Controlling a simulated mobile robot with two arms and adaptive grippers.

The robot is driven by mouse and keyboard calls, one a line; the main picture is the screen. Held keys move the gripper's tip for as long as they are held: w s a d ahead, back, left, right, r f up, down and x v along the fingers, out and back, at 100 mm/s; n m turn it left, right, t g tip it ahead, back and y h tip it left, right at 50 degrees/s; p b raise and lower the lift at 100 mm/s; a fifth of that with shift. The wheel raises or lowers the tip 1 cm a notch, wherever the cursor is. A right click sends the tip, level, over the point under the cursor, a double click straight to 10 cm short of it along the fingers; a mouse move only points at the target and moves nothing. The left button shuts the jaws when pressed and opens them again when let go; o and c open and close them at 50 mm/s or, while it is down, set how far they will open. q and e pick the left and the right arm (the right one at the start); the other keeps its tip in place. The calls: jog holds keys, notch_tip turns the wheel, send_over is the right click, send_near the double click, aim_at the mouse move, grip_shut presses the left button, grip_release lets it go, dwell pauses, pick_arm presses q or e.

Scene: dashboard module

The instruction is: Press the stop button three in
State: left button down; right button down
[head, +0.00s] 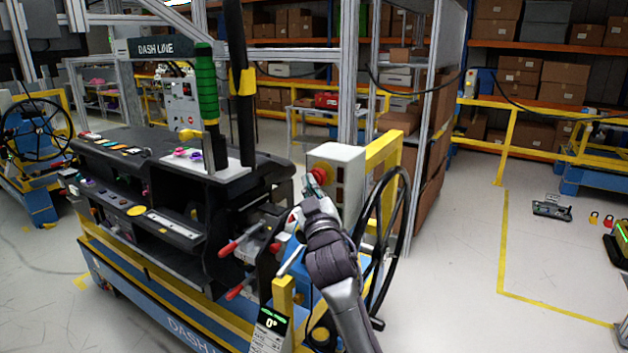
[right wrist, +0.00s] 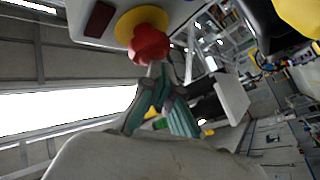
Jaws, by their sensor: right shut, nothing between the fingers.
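The stop button is a red mushroom knob on a yellow round plate, on the side of a light grey box (head: 338,158) on the dash station. In the head view the red button (head: 320,176) shows just above my right gripper (head: 311,190). In the right wrist view the red button (right wrist: 149,45) stands out from its yellow plate (right wrist: 139,20). My right gripper (right wrist: 155,72) is shut and empty, with its fingertips at the button's lower edge; they look touching or very close. How far the button is pressed in cannot be told. My left gripper is not in view.
A black steering wheel (head: 388,232) stands right of my right arm. Red-handled levers (head: 240,240) stick out to its left. The black dashboard (head: 150,185) carries knobs and switches. A yellow post (head: 384,150) stands behind the box. The floor at right is mostly clear.

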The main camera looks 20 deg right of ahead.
jog(key=shift+s+a, duration=0.4)
jog(key=shift+a, duration=0.05)
jog(key=shift+s+a, duration=0.75)
jog(key=shift+a, duration=0.25)
jog(key=shift+s+a, duration=0.75)
jog(key=shift+a, duration=0.25)
